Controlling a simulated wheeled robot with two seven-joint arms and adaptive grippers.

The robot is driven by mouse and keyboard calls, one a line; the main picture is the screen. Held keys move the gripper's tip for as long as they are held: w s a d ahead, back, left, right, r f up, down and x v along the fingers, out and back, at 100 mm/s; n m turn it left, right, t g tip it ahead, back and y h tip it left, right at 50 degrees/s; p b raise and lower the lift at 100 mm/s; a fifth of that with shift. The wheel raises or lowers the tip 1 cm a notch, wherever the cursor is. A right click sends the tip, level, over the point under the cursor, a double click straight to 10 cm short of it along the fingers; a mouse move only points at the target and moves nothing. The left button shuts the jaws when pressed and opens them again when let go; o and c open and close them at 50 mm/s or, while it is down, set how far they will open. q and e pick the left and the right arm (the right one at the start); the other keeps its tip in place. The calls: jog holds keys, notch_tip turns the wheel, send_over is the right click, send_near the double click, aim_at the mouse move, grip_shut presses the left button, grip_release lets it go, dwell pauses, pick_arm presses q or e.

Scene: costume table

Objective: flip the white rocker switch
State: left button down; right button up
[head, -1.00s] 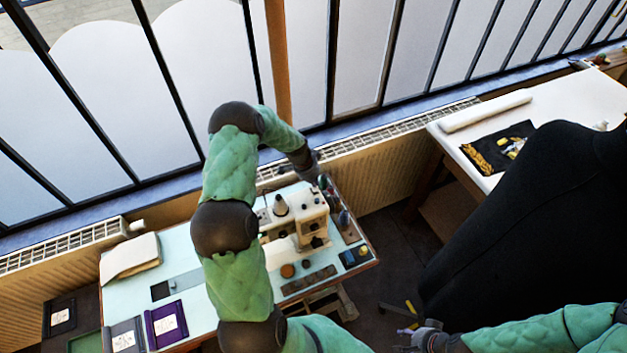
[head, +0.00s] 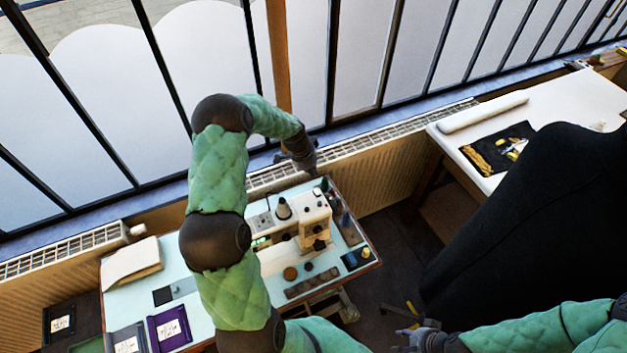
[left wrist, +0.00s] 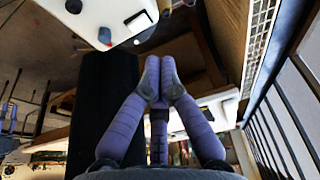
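A white sewing machine (head: 314,222) stands on the pale turquoise table (head: 190,310) in the head view.
Round pieces and a dark strip (head: 312,282) lie in front. Folded cloth (head: 132,262) and a purple frame (head: 168,328) lie left. A radiator (head: 375,160) runs behind. A black form (head: 535,210) stands right.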

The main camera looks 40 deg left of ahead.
pick_arm(q)
notch_tip(320, 180, up, 6)
jog(key=a+b, duration=0.1)
jog(key=shift+s+r, duration=0.15)
jog(key=shift+s, duration=0.3)
